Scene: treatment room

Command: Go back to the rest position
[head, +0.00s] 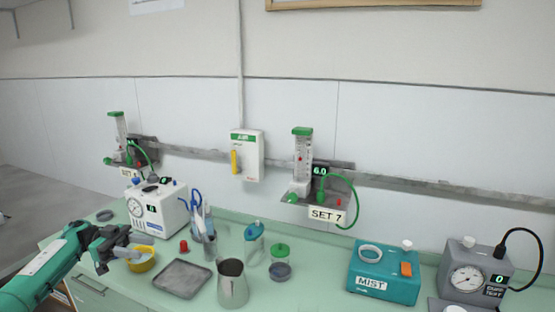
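My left arm comes in from the lower left, and its gripper (140,246) is above the left end of the green counter (330,290). Its dark fingers point right, over or just in front of a yellow round dish (146,262), partly covering it. The view is too small to tell the finger gap or whether they touch the dish. I see nothing lifted in the gripper. My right gripper is not in view.
Close by are a white device (160,208), a red-topped item (183,246), a grey tray (183,279), a metal jug (233,284) and a jar (254,243). A teal MIST box (384,275) and a grey gauge box (474,270) stand right. Flowmeters (302,160) hang on the wall rail.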

